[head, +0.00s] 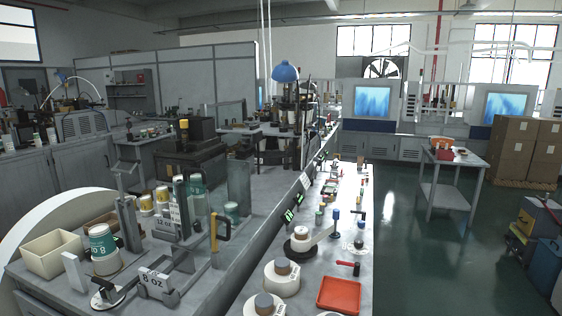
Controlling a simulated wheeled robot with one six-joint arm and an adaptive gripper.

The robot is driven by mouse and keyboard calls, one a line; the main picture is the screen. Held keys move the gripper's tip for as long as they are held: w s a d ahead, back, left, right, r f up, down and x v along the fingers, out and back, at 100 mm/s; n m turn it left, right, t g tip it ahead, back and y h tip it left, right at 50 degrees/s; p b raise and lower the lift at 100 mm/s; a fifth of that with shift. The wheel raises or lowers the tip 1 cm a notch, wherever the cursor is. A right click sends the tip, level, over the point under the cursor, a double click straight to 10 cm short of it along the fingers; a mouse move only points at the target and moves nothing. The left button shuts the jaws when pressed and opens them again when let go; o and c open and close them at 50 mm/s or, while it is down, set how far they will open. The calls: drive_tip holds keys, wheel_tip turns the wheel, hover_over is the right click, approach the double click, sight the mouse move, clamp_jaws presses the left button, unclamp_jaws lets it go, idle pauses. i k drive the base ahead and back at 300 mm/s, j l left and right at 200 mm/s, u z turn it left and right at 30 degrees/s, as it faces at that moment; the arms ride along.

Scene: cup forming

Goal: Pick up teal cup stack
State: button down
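A teal and white cup or cup stack (103,243) stands upside down at the near left of the workbench, with its "8 OZ" print inverted. I cannot tell how many cups are nested in it. A smaller teal item (231,211) shows farther right, partly behind metal fixtures. Another pale teal shape (196,188) stands behind the posts and is partly hidden. My gripper is not visible in the head view.
A cream bin (52,254) is left of the cup stack. A white block (75,271), a metal fixture marked "8 OZ" (157,283) and a yellow-handled lever (214,232) crowd the bench. A red tray (339,294) lies right. Green floor (415,245) is clear beyond.

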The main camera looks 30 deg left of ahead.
sight(105, 258)
drive_tip(key=i+l+z, duration=0.45)
drive_tip(key=i+z, duration=0.2)
drive_tip(key=i+l+z, duration=0.1)
drive_tip(key=i+z, duration=0.2)
drive_tip(key=i, duration=0.2)
drive_tip(key=i+u, duration=0.25)
drive_tip(key=i, duration=0.25)
drive_tip(key=i+u, duration=0.3)
drive_tip(key=i, duration=0.2)
drive_tip(key=i+l+u, duration=0.25)
drive_tip(key=i, duration=0.2)
drive_tip(key=i+j+u, duration=0.1)
drive_tip(key=i+u, duration=0.75)
drive_tip(key=i+l+u, duration=0.25)
drive_tip(key=u, duration=0.15)
drive_tip(key=i+l+u, duration=0.45)
drive_tip(key=i+u, duration=0.2)
drive_tip(key=u, duration=0.3)
drive_tip(key=i+l+u, duration=0.15)
drive_tip(key=u, duration=0.3)
drive_tip(key=i+l+u, duration=0.15)
drive_tip(key=u, duration=0.35)
drive_tip(key=i+l+u, duration=0.1)
drive_tip(key=l+u, duration=0.25)
drive_tip(key=u, duration=0.15)
drive_tip(key=i+l+u, duration=0.15)
drive_tip(key=l+u, duration=0.25)
drive_tip(key=j, duration=0.1)
